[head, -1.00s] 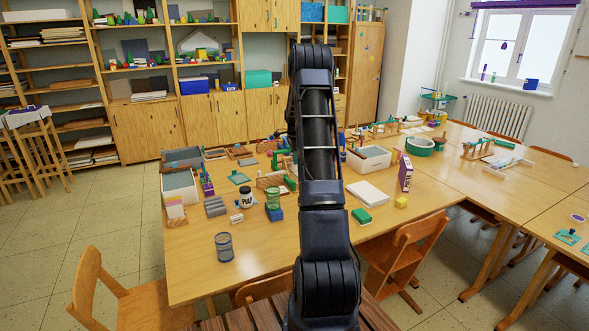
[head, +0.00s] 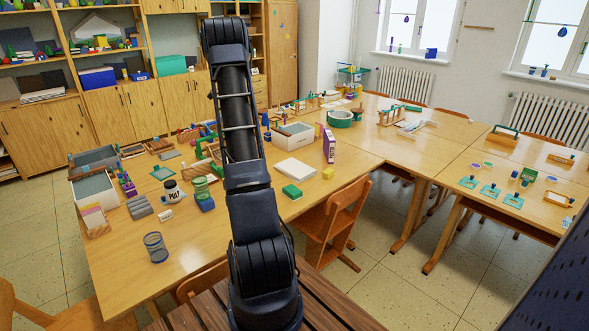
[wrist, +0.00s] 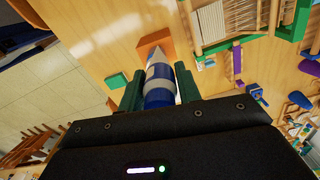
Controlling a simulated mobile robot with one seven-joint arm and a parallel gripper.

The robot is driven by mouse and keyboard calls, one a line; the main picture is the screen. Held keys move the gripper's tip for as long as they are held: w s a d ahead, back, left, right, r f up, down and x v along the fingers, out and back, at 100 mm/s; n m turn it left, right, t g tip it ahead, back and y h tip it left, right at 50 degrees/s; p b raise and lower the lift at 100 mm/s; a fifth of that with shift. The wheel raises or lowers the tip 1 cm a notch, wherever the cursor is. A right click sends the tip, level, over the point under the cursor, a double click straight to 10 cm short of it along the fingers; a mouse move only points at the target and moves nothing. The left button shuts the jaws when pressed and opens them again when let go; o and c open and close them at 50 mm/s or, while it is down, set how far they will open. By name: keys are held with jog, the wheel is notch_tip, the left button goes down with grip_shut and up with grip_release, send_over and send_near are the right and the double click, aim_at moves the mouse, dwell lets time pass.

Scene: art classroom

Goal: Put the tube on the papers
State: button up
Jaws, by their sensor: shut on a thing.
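My gripper (wrist: 159,90) is shut on a blue and white tube (wrist: 159,70) with a pale pointed tip, seen in the wrist view. The tube is between the two green fingers, its tip pointing away from the wrist, above the wooden table. In the head view my arm hides the gripper and tube. A flat white stack that looks like the papers (head: 295,168) lies on the table, right of my arm. I cannot make out the papers in the wrist view.
A green block (head: 292,191), a yellow block (head: 328,173) and a purple box (head: 328,144) stand near the papers. A white open box (head: 293,136) is behind them. A chair (head: 335,222) is at the table's front edge. Jars and trays crowd the left side.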

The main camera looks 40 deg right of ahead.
jog(key=s+d, duration=0.4)
jog(key=d, duration=1)
jog(key=n, duration=0.2)
send_over(295, 167)
jog(key=shift+f, duration=12.55)
jog(key=shift+a+f, duration=0.1)
jog(key=shift+f, duration=0.05)
jog(key=o, duration=1)
